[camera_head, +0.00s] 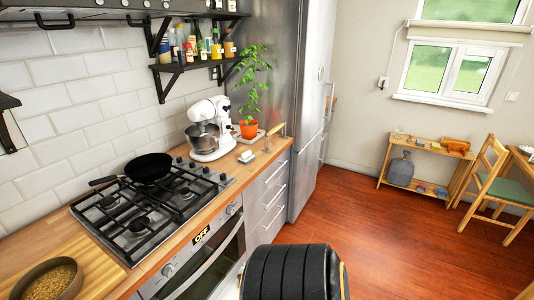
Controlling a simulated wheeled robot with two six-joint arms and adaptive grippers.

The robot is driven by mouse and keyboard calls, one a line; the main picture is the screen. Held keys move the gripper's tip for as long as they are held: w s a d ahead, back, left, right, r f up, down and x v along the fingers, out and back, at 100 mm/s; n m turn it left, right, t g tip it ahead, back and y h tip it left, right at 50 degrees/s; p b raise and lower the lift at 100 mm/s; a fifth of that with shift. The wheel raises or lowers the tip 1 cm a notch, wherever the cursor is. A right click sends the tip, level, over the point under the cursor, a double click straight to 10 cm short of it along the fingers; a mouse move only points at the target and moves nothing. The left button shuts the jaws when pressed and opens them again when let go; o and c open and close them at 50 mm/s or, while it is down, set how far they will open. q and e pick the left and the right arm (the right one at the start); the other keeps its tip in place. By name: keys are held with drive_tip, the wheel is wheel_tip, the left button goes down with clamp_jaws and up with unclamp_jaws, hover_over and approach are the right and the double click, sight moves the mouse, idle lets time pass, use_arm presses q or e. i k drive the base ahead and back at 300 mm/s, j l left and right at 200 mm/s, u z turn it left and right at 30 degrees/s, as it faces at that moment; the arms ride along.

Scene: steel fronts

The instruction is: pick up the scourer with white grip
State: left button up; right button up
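A small white-topped item (246,156) lies on the wooden counter, right of the white stand mixer and near the counter's front edge. It may be the scourer with white grip, but it is too small to be sure. Neither of my grippers shows in the head view, so nothing is seen near or touching this item.
The white mixer (210,130), a potted plant (248,129) and the gas hob (150,205) with a black pan (148,168) occupy the counter (225,172). A steel fridge (290,110) stands beyond. Red wooden floor (400,240) is open to the right.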

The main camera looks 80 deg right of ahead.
sight(246, 158)
drive_tip(key=z, duration=2.3)
